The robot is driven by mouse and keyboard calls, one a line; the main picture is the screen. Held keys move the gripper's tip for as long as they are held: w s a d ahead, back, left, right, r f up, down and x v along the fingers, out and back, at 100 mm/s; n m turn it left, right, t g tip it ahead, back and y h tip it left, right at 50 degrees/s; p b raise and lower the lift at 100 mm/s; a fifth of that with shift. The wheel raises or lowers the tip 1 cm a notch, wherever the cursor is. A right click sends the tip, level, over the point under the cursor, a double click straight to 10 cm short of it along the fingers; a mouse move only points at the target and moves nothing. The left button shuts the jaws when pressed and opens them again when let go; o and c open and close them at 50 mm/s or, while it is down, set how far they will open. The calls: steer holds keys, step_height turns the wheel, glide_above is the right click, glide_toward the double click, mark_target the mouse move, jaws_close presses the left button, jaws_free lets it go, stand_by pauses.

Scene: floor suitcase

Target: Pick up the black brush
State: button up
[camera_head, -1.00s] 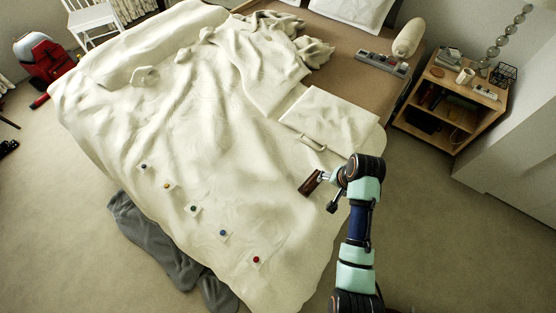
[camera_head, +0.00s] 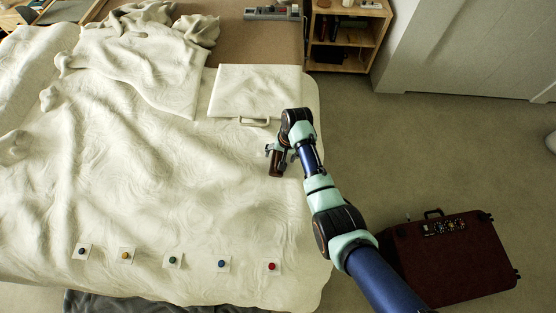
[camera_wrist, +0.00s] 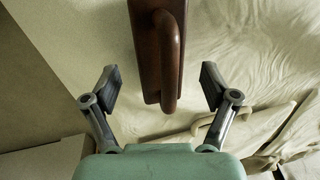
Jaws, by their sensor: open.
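A dark brown block with a looped handle along one face (camera_wrist: 150,50) is in the wrist view, running from the top edge down between my fingers. It is brown rather than black, and no bristles show; I cannot tell if it is the black brush. In the head view it shows as a small dark brown piece (camera_head: 276,167) on the cream bedspread, just below my gripper (camera_head: 277,151). In the wrist view my gripper (camera_wrist: 160,75) is open, one finger on each side of the block's near end, with gaps to both sides. The block's far end is cut off.
A cream folded panel with a handle (camera_head: 255,90) lies behind my gripper on the bed (camera_head: 130,200). Several cards with coloured dots (camera_head: 172,260) lie along the bed's near side. A dark red suitcase (camera_head: 455,270) is on the floor at right. A wooden shelf (camera_head: 350,12) stands behind.

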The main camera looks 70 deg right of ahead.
mark_target(279, 153)
steer(key=shift+w+a+f, duration=0.1)
steer(key=shift+w+f, duration=0.05)
steer(key=shift+f, duration=0.4)
steer(key=shift+w+f, duration=0.1)
steer(key=shift+f, duration=0.45)
steer(key=shift+r, duration=0.1)
steer(key=c, duration=1.4)
steer(key=shift+o, duration=0.2)
step_height(279, 153, up, 20)
steer(key=p, duration=0.6)
